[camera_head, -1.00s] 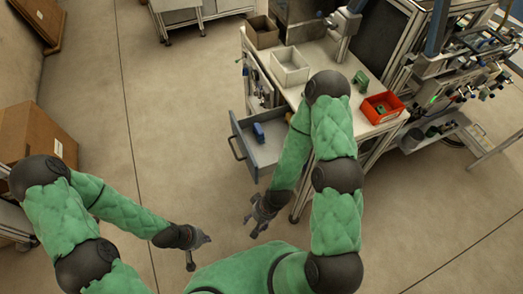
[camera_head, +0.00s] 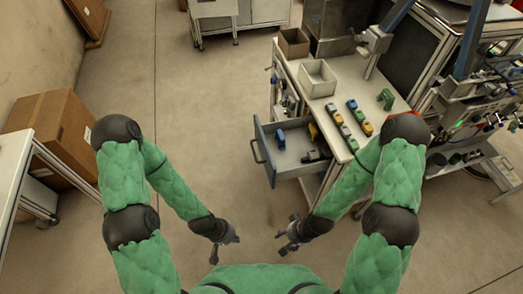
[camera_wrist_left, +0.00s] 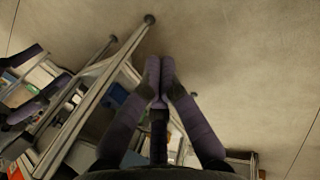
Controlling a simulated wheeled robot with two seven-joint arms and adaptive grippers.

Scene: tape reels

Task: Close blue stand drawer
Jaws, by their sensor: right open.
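The drawer (camera_head: 292,166) of the stand is pulled out to the left, with a blue-grey front panel and a handle (camera_head: 257,152) on its outer side. My left gripper (camera_head: 225,250) is left of the right one, over the floor. In the left wrist view its fingers (camera_wrist_left: 160,65) are together with nothing between them.
A cardboard box (camera_head: 55,135) is at left. The floor left of the drawer is clear.

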